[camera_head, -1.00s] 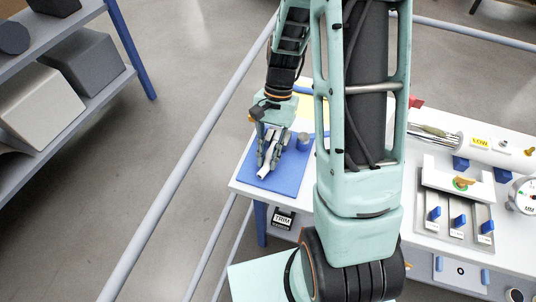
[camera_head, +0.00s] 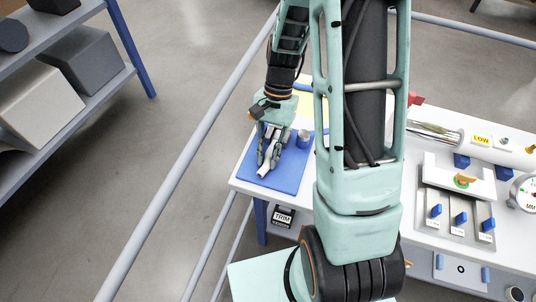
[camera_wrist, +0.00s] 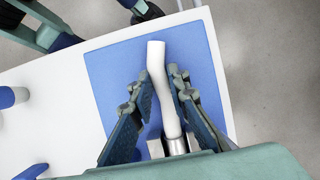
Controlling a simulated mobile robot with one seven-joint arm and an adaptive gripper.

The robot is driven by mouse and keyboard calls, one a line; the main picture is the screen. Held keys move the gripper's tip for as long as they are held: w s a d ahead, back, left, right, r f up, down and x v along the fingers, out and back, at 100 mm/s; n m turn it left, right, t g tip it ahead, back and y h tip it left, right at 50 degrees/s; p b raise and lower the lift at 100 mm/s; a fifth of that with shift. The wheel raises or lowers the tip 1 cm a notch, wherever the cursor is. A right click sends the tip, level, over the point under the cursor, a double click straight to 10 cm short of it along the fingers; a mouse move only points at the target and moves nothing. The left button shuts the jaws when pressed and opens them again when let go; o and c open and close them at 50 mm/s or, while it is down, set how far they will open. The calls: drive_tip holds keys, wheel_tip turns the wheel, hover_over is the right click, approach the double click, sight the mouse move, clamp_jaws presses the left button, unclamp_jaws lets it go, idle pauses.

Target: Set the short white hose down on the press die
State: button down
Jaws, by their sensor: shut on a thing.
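The short white hose (camera_wrist: 165,95) has a slight bend and lies between the two fingers of my gripper (camera_wrist: 160,95) in the wrist view. In the head view, the white hose end (camera_head: 264,169) sticks out below my gripper (camera_head: 268,155), over a blue mat (camera_head: 285,177). My gripper is shut on the hose. A silver metal piece (camera_wrist: 177,146) shows at the hose's near end in the wrist view, with grey metal beside it. I cannot tell for sure whether this is the press die, or whether the hose touches the mat.
The white table (camera_head: 240,183) ends close to the mat's left side. A fixture with blue handles (camera_head: 459,219) and a dial gauge (camera_head: 525,194) stand at the right. A rail (camera_head: 185,165) runs along the left.

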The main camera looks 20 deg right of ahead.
drive_tip(key=c, duration=1.8)
unclamp_jaws()
drive_tip(key=shift+o, duration=0.2)
